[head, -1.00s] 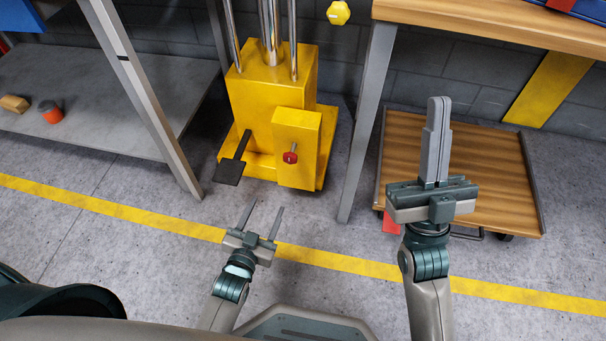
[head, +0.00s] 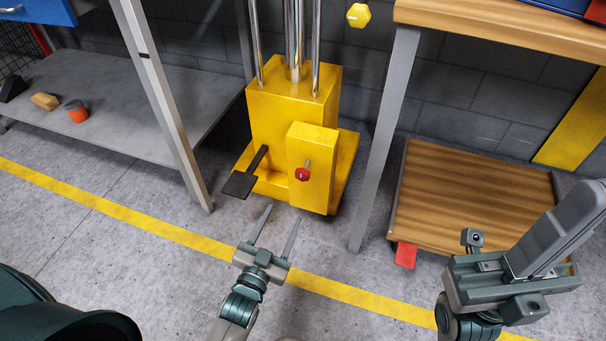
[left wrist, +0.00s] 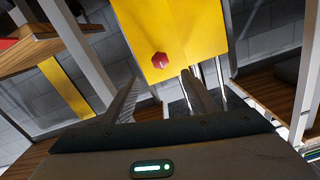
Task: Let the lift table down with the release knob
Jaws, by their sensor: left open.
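The red release knob (head: 302,174) sits on a short stem on the front of a yellow box (head: 318,143) at the foot of the lift table. The lift's yellow body (head: 290,108) carries upright chrome columns (head: 295,40); its top is out of view. A black pedal (head: 240,184) sticks out left of the box. My left gripper (head: 284,213) is open and empty, low in front of the box and apart from the knob. In the left wrist view the red knob (left wrist: 159,60) shows beyond the open fingers. My right gripper (head: 560,232) is shut and empty at the right.
A yellow knob (head: 357,15) shows above. Floor before the lift is clear.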

